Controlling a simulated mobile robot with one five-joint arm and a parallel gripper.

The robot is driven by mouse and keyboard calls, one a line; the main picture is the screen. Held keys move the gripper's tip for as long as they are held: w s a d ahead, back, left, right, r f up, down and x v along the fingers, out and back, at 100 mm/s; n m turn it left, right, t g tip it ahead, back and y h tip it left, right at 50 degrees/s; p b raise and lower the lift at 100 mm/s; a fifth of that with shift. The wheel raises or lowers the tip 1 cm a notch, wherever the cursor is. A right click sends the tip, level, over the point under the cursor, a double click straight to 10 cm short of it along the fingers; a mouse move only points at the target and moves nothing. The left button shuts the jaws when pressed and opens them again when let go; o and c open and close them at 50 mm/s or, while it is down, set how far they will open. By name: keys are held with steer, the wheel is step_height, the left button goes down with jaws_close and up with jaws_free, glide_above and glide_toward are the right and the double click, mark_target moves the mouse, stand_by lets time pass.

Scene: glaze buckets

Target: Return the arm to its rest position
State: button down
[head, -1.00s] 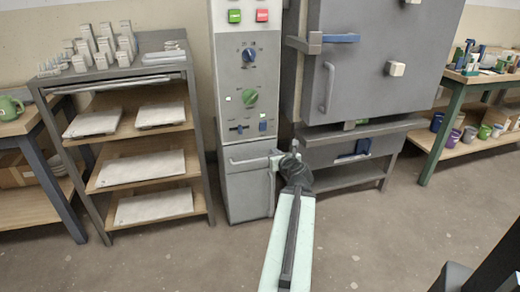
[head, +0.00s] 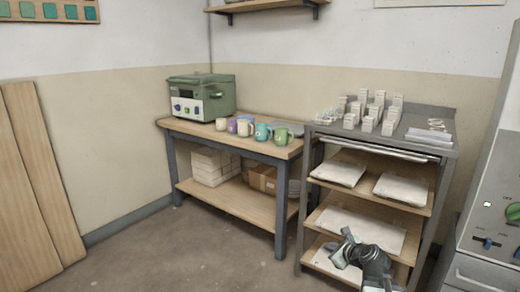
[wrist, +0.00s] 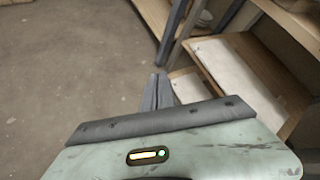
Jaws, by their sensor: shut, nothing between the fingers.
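My gripper (head: 345,240) is at the lower right of the head view, in front of the lower shelves of the grey rack. In the wrist view my gripper (wrist: 158,90) points away over the floor, its dark fingers together and empty. My arm is bent, with only its wrist end showing at the bottom edge of the head view. Whether the gripper touches the rack cannot be told.
The grey rack (head: 432,146) holds white slabs and small white blocks. Left of it a workbench (head: 188,126) carries a green machine (head: 203,98) and several mugs. A control cabinet (head: 490,240) stands at the right edge. Floor (head: 190,255) is clear at front left.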

steer(key=s+a+f+n+g+y+p, duration=0.1)
steer(key=s+a+f+n+g, duration=0.2)
steer(key=a+n, duration=0.45)
steer(key=s+a+f+n+g, duration=0.25)
steer(key=a+n, duration=0.25)
steer(key=a, duration=0.5)
steer(key=s+d+f+n+g+h, duration=0.2)
steer(key=s+n+g, duration=0.1)
steer(key=s+n, duration=0.35)
steer(key=s+d+f+n+g+h, duration=0.25)
steer(key=s+n, duration=0.25)
steer(key=n, duration=0.3)
step_height(320, 180, up, 38)
steer(key=p, duration=3.8)
steer(key=shift+w+a+r+y, duration=0.2)
steer(key=shift+w+a+y, duration=0.1)
steer(key=shift+y, duration=0.15)
